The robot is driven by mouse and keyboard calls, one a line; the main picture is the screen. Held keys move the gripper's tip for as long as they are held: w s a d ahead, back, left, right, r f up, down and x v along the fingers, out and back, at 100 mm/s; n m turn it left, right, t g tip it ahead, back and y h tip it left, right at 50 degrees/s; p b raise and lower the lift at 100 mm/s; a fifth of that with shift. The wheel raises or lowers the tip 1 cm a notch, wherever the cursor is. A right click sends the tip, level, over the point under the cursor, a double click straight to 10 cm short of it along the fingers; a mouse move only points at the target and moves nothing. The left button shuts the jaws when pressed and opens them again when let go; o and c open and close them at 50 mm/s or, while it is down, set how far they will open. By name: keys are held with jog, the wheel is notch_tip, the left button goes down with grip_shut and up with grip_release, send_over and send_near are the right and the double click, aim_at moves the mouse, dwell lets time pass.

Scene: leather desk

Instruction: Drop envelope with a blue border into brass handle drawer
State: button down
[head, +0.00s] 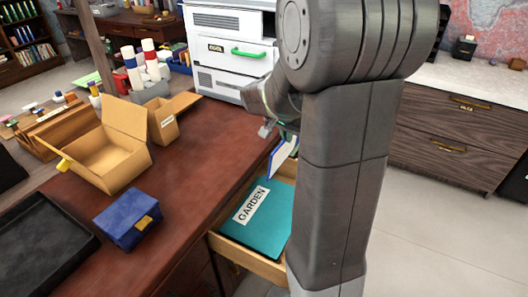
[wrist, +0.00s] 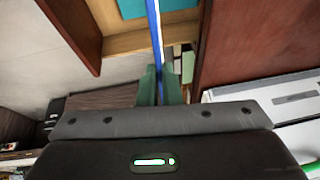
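The envelope with a blue border (head: 283,153) hangs from my gripper (head: 280,130) above the open drawer (head: 262,262) of the desk. In the wrist view the envelope (wrist: 156,35) is edge-on between the two green fingers of my gripper (wrist: 160,88), which are shut on it. The drawer's wooden wall (wrist: 122,43) shows below it. A teal folder labelled GARDEN (head: 270,222) lies inside the drawer. My arm hides part of the drawer and its front, so I cannot see a handle on it.
On the desk top (head: 185,160) stand a blue box (head: 128,218), an open cardboard box (head: 105,155), a smaller carton (head: 165,125) and a black tray (head: 40,250). A white cabinet with a green handle (head: 248,53) stands behind. Dark wooden drawers with brass handles (head: 450,145) are at right.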

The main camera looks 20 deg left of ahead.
jog(key=s+a+b, duration=0.2)
jog(key=s+a, duration=0.3)
jog(key=s, duration=0.1)
notch_tip(320, 180, down, 6)
jog(key=b, duration=0.4)
jog(key=shift+w+d, duration=0.2)
jog(key=shift+d, duration=0.05)
jog(key=c, duration=1.5)
grip_release()
jog(key=shift+c, duration=0.2)
jog(key=p+v, duration=0.2)
jog(key=v, duration=1.1)
jog(key=shift+s+d+r, duration=0.15)
jog(key=shift+s+r, duration=0.1)
jog(key=shift+r, duration=0.05)
